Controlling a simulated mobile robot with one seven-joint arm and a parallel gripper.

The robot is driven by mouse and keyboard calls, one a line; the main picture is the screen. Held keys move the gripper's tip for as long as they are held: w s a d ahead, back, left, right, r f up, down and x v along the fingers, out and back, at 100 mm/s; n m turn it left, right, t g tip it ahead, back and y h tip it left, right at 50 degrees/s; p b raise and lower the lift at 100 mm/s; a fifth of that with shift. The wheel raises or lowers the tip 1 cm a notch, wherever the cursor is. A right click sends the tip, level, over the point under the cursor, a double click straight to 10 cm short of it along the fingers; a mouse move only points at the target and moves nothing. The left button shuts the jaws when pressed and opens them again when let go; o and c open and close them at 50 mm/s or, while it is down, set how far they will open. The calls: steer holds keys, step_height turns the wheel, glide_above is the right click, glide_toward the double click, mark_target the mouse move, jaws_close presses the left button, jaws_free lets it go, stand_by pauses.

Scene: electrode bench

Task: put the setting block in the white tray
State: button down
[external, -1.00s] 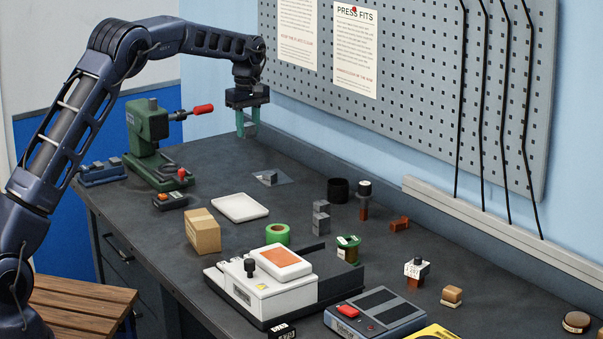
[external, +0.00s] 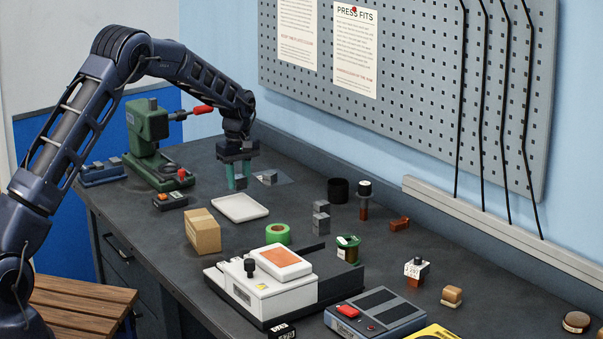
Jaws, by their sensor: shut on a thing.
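My gripper (external: 239,178), with green fingers, is shut on a small grey block, the setting block (external: 241,183). The fingers hide part of the block. My gripper points down and appears close above the far edge of the white tray (external: 240,217); I cannot tell the exact height. The white tray is shallow, lies flat on the dark bench and looks empty.
Another grey block (external: 269,178) sits on a grey sheet right of my gripper. Stacked grey blocks (external: 320,222), a green tape roll (external: 278,234) and a cardboard box (external: 202,232) stand near the tray. A green press (external: 150,140) stands left.

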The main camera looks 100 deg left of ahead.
mark_target(240, 209)
steer(key=shift+f, duration=2.9)
steer(key=shift+f, duration=0.2)
steer(key=c, duration=1)
jaws_free()
steer(key=shift+c, duration=0.2)
step_height(240, 209, up, 12)
steer(key=shift+r, duration=0.15)
